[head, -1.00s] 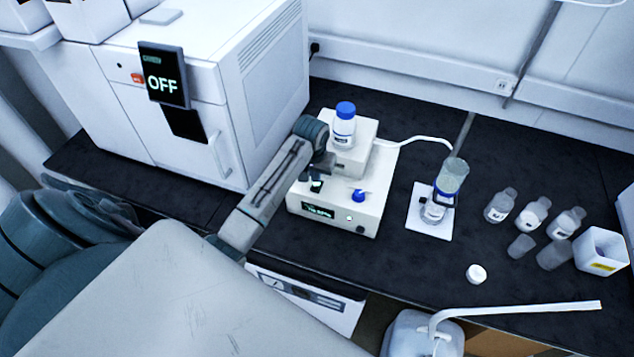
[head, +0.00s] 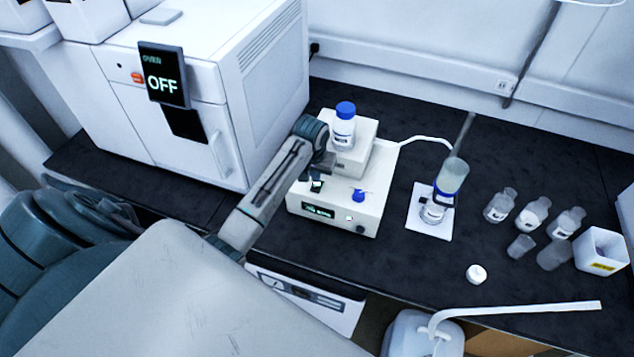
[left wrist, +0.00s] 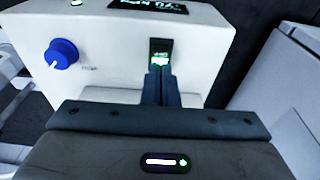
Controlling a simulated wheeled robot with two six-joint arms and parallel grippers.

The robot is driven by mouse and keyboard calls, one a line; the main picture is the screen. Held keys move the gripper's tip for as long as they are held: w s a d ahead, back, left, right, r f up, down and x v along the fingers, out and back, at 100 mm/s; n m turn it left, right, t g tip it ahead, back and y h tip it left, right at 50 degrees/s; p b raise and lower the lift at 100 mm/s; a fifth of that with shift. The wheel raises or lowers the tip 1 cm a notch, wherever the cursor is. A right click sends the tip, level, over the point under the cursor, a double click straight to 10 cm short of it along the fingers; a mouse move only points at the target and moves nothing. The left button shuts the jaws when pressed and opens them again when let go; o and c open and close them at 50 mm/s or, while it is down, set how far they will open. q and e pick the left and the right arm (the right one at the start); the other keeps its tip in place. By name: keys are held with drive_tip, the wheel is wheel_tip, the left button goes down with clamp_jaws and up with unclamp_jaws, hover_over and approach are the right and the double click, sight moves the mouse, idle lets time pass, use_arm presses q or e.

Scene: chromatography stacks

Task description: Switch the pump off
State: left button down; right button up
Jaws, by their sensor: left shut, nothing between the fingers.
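The pump (head: 335,205) is a white box on the black bench, with a blue knob (head: 358,196) and a lit green display (head: 318,212). Its switch (head: 316,184) is a dark rocker on the top, with a green lit part; it also shows in the left wrist view (left wrist: 160,50). My left gripper (left wrist: 160,72) is shut and empty, its fingertips right at the near end of the switch. I cannot tell whether they touch it. In the left wrist view a green lamp (left wrist: 76,3) is lit beside the display (left wrist: 150,5). My right gripper is not in view.
A blue-capped bottle (head: 344,125) stands on the pump's raised rear block. A tube runs to a filter flask (head: 436,205) on the right. Several small bottles and a white bin (head: 601,251) stand farther right. The oven (head: 170,90), reading OFF, stands left.

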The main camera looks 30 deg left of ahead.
sight(316, 186)
use_arm(q)
drive_tip(key=shift+f+b, duration=0.4)
drive_tip(key=shift+f, duration=0.75)
idle(0.9)
drive_tip(key=shift+r, duration=0.1)
drive_tip(key=shift+r+p, duration=0.9)
drive_tip(key=shift+r, duration=2.5)
